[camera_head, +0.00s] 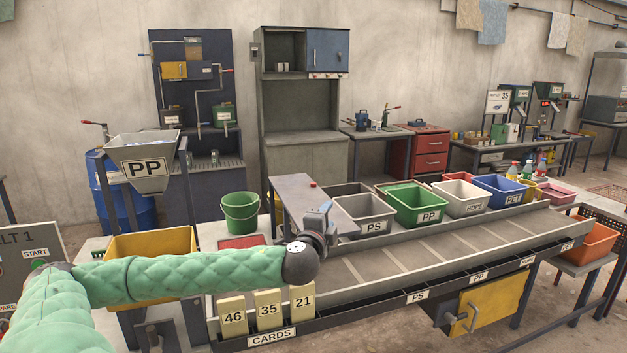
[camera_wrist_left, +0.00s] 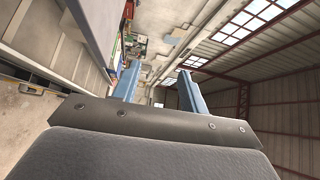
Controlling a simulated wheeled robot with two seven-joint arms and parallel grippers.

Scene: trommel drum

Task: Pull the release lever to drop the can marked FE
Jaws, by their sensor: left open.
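My left arm reaches in from the left. My left gripper (camera_head: 325,209) is over the near edge of the sorting bench, beside the grey hopper plate. In the left wrist view its two blue fingers (camera_wrist_left: 158,74) stand apart with nothing between them. I see no can marked FE in either view. Several red-tipped handles show: one beside the PP hopper (camera_head: 91,122), one on the dark wall panel (camera_head: 227,70), and one on the small bench at the back (camera_head: 393,108). I cannot tell which is the release lever. My right gripper is not in view.
A yellow bin (camera_head: 150,243) and green bucket (camera_head: 240,222) are near my arm.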

